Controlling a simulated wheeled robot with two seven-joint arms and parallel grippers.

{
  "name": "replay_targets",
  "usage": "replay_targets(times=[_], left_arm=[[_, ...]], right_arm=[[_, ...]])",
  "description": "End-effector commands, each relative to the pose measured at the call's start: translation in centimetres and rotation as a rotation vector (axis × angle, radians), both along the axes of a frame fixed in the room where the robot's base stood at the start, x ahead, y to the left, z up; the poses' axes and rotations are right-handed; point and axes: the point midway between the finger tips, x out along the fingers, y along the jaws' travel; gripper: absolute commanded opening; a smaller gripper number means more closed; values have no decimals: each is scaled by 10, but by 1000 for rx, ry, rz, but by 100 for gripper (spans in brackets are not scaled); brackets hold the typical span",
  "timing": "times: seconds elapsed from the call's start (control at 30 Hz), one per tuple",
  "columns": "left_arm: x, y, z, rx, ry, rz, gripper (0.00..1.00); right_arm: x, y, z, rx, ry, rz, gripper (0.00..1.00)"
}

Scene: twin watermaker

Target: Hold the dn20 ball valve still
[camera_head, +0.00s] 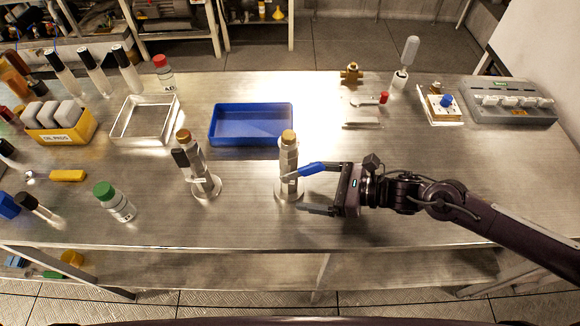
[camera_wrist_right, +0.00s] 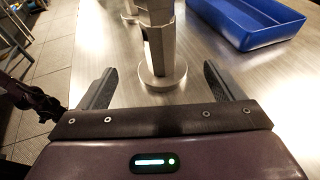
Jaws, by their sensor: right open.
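A metal upright with a brass-coloured top stands on a round base at the table's middle (camera_head: 288,155). A blue lever (camera_head: 311,169) reaches right from it; I take this for the dn20 ball valve. My right gripper (camera_head: 310,190) is open and empty just right of it, its dark fingers pointing at it. In the right wrist view the upright (camera_wrist_right: 160,50) shows between the two finger lines (camera_wrist_right: 157,75), with a gap on each side. Its top is cut off there. I cannot tell how far the fingertips reach past it. My left gripper is not in view.
A similar upright (camera_head: 197,165) with a black box stands to the left. A blue tray (camera_head: 250,142) lies behind, also in the right wrist view (camera_wrist_right: 238,30). A green-capped bottle (camera_head: 118,205) stands front left. The table's right front is clear apart from my arm.

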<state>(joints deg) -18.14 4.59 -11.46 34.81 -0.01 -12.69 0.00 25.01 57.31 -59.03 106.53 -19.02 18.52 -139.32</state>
Motion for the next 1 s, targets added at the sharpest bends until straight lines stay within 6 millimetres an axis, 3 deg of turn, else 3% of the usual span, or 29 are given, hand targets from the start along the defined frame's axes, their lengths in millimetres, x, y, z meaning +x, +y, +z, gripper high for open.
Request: replay_targets(times=[0.2, 0.4, 0.8, 1.0], left_arm=[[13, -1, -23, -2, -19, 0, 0], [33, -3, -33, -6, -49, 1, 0], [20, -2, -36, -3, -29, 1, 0], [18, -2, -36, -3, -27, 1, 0]], right_arm=[[9, 29, -14, 2, -2, 2, 88], [14, 44, -16, -1, -2, 1, 88], [15, 47, -15, -1, 0, 0, 88], [15, 47, -15, -1, 0, 0, 61]])
